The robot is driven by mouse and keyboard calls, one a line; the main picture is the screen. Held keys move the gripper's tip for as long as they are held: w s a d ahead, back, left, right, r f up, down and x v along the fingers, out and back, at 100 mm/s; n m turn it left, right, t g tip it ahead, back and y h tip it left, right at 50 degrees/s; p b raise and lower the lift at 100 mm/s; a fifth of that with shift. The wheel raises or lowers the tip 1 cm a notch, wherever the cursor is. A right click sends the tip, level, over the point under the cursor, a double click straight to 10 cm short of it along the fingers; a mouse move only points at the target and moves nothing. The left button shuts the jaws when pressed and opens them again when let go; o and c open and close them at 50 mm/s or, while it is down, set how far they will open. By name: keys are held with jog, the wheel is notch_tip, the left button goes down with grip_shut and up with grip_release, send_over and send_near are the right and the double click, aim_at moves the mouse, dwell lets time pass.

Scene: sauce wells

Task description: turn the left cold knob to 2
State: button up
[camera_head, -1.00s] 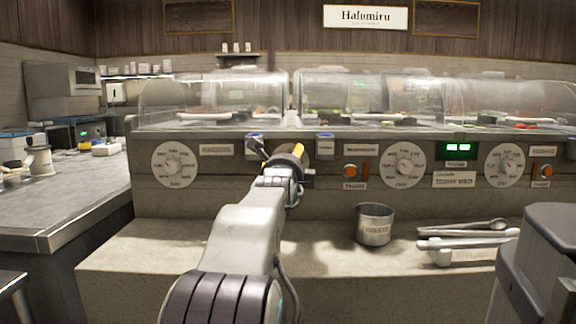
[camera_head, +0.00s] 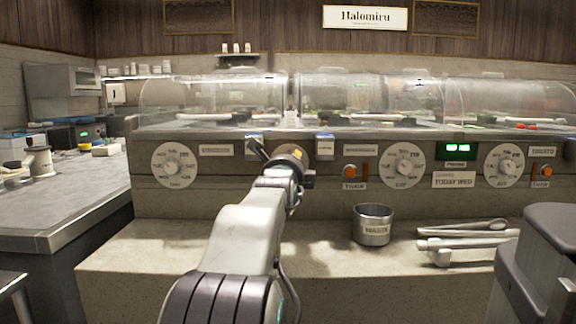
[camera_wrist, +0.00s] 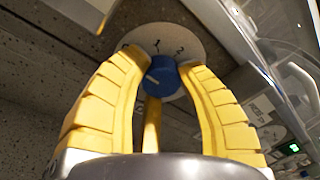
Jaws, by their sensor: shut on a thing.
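In the wrist view, a blue knob (camera_wrist: 161,76) sits on a round pale dial plate (camera_wrist: 172,40) marked with 1 and 2. A short pale mark shows on the knob, to the left of its middle; which number it points to I cannot tell. My gripper (camera_wrist: 163,74) has its yellow fingers on either side of the knob and is shut on it. In the head view, my gripper (camera_head: 297,153) is against the front panel and hides the knob and most of its dial plate.
Other white dials, one on the left (camera_head: 174,165) and one right of my gripper (camera_head: 404,165), are on the panel. An orange-lit switch (camera_head: 350,171) is nearby. A metal cup (camera_head: 373,225) and tongs (camera_head: 465,242) are on the counter below. Clear covers (camera_head: 215,100) rise above the panel.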

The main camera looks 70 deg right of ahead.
jog(key=shift+w+r+m, duration=0.1)
jog(key=shift+r+m, duration=0.3)
jog(key=shift+m, duration=0.5)
jog(key=shift+r+m+p, duration=0.1)
jog(key=shift+m+p, duration=0.3)
jog(key=shift+m, duration=1.5)
jog(key=shift+a, duration=0.1)
jog(key=o, duration=0.9)
jog(key=shift+w, duration=0.2)
jog(key=o, duration=0.3)
jog(key=shift+s+f, duration=0.1)
jog(key=shift+f, duration=0.1)
jog(key=shift+y, duration=0.3)
jog(key=shift+f, duration=0.1)
